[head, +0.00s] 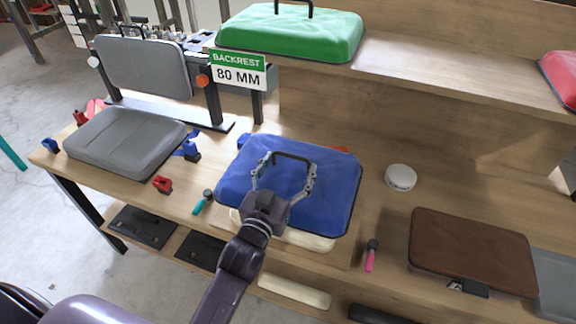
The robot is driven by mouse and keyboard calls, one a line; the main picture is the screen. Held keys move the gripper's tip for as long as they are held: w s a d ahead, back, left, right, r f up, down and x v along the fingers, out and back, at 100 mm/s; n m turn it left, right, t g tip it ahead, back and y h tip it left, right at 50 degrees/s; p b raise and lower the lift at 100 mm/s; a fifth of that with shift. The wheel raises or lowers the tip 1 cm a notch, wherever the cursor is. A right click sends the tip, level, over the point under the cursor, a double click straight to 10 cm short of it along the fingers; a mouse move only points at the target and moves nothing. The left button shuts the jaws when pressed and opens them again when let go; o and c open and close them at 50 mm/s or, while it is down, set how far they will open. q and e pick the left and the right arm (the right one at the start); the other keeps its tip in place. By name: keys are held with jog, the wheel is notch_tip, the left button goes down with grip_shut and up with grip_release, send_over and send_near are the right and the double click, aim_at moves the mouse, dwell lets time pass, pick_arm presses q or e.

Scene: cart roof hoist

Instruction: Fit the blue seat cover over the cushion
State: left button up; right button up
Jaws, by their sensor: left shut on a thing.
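The blue seat cover (335,205) is a padded, rounded rectangle with a dark handle (292,156) on top. It lies over or just above the cream cushion (318,240) at the middle of the bench. The cushion shows only as a strip along the cover's near edge; the rest is hidden. I cannot tell whether the cover touches it. My left gripper (285,174) comes in from the near side, its fingers at the two sides of the handle, shut on the cover by this handle. My right gripper is not in view.
A grey cushion (125,142) sits left, below a grey backrest (145,68). A green cover (290,32) is on the shelf, above a "BACKREST 80 MM" sign (238,70). A brown pad (470,252), white puck (401,177) and pink-handled tool (371,256) lie right.

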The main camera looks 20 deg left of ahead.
aim_at(289, 178)
pick_arm(q)
notch_tip(289, 178, down, 4)
jog(key=b, duration=0.3)
jog(key=shift+f+b, duration=0.1)
jog(key=shift+b, duration=0.3)
jog(key=shift+f+b, duration=1.8)
jog(key=shift+f, duration=1.15)
jog(key=shift+f, duration=0.5)
jog(key=o, duration=1.4)
jog(key=s, duration=1.2)
jog(key=shift+a, duration=0.2)
jog(key=shift+s, duration=0.1)
